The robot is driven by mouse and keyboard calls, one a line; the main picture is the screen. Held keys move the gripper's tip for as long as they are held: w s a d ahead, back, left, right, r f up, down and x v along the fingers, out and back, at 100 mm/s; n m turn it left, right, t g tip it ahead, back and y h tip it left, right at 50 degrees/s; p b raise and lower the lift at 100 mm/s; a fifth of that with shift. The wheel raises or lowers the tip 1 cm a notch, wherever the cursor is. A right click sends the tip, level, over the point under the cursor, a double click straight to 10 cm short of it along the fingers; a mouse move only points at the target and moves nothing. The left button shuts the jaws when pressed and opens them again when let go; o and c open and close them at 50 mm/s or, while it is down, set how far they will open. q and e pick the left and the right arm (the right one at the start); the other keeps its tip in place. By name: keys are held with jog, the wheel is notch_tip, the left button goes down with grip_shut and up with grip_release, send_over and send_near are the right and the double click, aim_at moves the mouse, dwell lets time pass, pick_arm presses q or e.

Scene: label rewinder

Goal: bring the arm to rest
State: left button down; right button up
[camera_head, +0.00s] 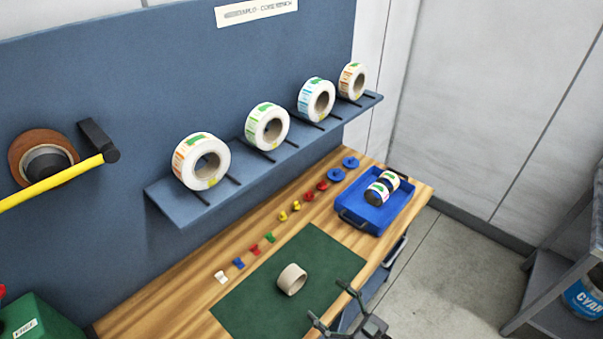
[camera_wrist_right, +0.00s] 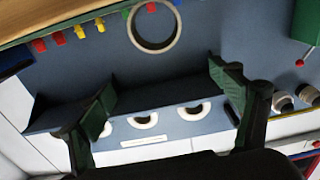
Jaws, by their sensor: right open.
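My right gripper (camera_head: 330,303) is at the bottom of the head view, in front of the green mat's near right edge. Its two fingers are spread with nothing between them. In the right wrist view the same open gripper (camera_wrist_right: 168,84) shows its fingers wide apart. A beige cardboard core (camera_head: 292,279) lies on the green mat (camera_head: 325,253), left of the gripper and apart from it. A pale ring (camera_wrist_right: 153,27) shows at the top of the right wrist view, beyond the fingertips. My left gripper is not in view.
Several label rolls, one nearest (camera_head: 186,158), stand on a blue shelf (camera_head: 185,208). Small coloured pieces (camera_head: 270,237) line the wooden bench (camera_head: 180,302). A blue tray (camera_head: 378,222) holds labelled rolls. A grey rack (camera_head: 560,265) stands at right; floor between is clear.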

jog(key=shift+w+d+r+m+t+h, duration=0.25)
jog(key=shift+w+d+m+t+h, duration=0.3)
jog(key=shift+w+d, duration=0.35)
jog(key=w+d+f+m+t+h, duration=0.1)
jog(key=d+f+m+t+h, duration=0.15)
jog(key=d+m+h, duration=0.85)
jog(key=s+d+f+n+g+h, duration=0.1)
jog(key=s+d+f+g+h, duration=0.15)
jog(key=s+d+f, duration=0.35)
jog(key=s+d+f+n+g+h, duration=0.1)
jog(key=s+d+f+g, duration=0.25)
jog(key=d, duration=0.45)
jog(key=s+f+n+g+y, duration=0.1)
jog(key=s+f+g, duration=0.25)
jog(key=s, duration=0.45)
jog(key=s+f+g, duration=0.3)
jog(key=s+g, duration=0.1)
jog(key=s, duration=0.4)
jog(key=s+a+f+g+y, duration=0.1)
jog(key=s+f, duration=0.1)
jog(key=f, duration=1.3)
jog(key=s+a+f, duration=0.1)
jog(key=f, duration=1.3)
jog(key=s+f+n+g, duration=0.1)
jog(key=s+f, duration=1.6)
jog(key=s, duration=0.2)
jog(key=shift+s+a+f+g, duration=0.2)
jog(key=shift+s+f+g, duration=0.05)
jog(key=shift+s+g, duration=0.15)
